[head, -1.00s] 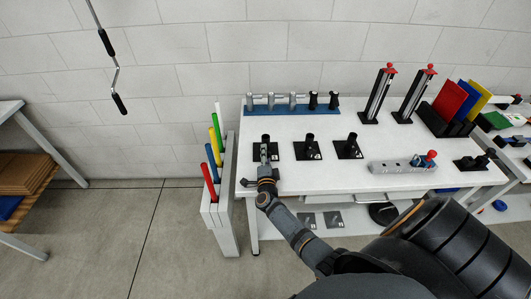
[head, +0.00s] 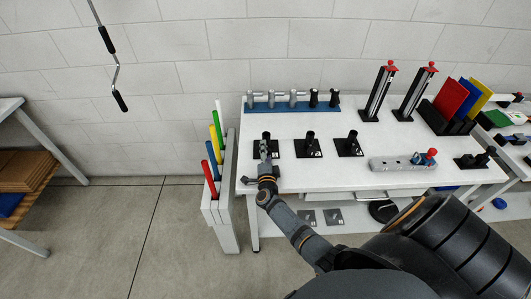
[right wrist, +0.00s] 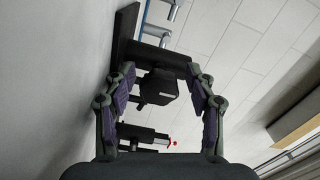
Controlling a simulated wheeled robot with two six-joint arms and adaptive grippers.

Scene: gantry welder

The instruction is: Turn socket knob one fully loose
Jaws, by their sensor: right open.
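Three black sockets on square black base plates stand in a row on the white table. I take the leftmost one (head: 287,149) to be socket one; my right gripper (head: 265,152) covers much of it in the head view. In the right wrist view the black socket (right wrist: 160,88) sits between the open, spread fingers of my right gripper (right wrist: 161,75). A small dark knob (right wrist: 140,103) sticks out from the socket's side. I cannot tell whether either finger touches the socket or knob. My left gripper is not in view.
The middle socket (head: 309,146) and the right socket (head: 350,145) stand to the right. A blue rack (head: 262,107) with grey and black parts is behind. A grey block (head: 390,164) lies at front right. Coloured handles (head: 213,150) stand in a white holder at the table's left.

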